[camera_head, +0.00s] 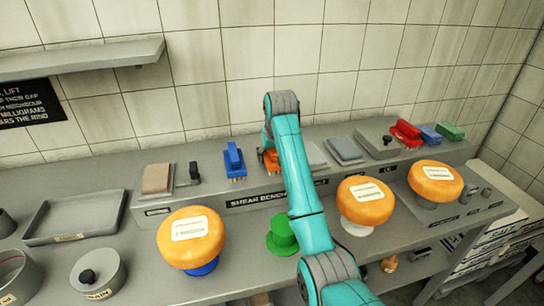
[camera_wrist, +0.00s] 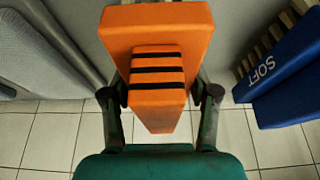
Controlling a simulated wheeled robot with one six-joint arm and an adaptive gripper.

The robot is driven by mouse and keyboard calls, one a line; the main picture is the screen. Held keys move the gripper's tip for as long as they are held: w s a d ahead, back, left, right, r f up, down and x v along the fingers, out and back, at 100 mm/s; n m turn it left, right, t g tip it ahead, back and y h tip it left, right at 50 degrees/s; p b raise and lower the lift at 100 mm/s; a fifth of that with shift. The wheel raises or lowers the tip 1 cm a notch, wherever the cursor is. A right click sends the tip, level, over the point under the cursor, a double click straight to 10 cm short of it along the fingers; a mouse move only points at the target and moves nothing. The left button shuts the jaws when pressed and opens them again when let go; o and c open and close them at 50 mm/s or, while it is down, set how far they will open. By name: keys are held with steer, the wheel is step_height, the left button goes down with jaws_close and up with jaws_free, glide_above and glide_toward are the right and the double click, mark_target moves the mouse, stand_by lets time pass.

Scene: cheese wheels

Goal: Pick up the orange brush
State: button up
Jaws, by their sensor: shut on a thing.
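The orange brush (camera_wrist: 158,30) fills the middle of the wrist view, a block with dark bands across its narrower part. My gripper (camera_wrist: 160,95) has one finger on each side of that narrower part and is shut on it. In the head view, a small piece of the orange brush (camera_head: 271,160) shows on the raised back shelf beside my teal arm. My arm hides the rest of it and the gripper there. I cannot tell whether the brush touches the shelf.
A blue brush (camera_head: 235,163) stands close to the left; in the wrist view its side marked SOFT (camera_wrist: 285,65) is at the right. Orange cheese wheels (camera_head: 190,238) and a green stand (camera_head: 282,237) are in front. Red (camera_head: 405,132) and green (camera_head: 450,132) blocks lie far right.

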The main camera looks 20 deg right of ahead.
step_height(320, 180, up, 10)
stand_by(0.5)
steer(key=o, duration=0.7)
steer(key=c, duration=0.4)
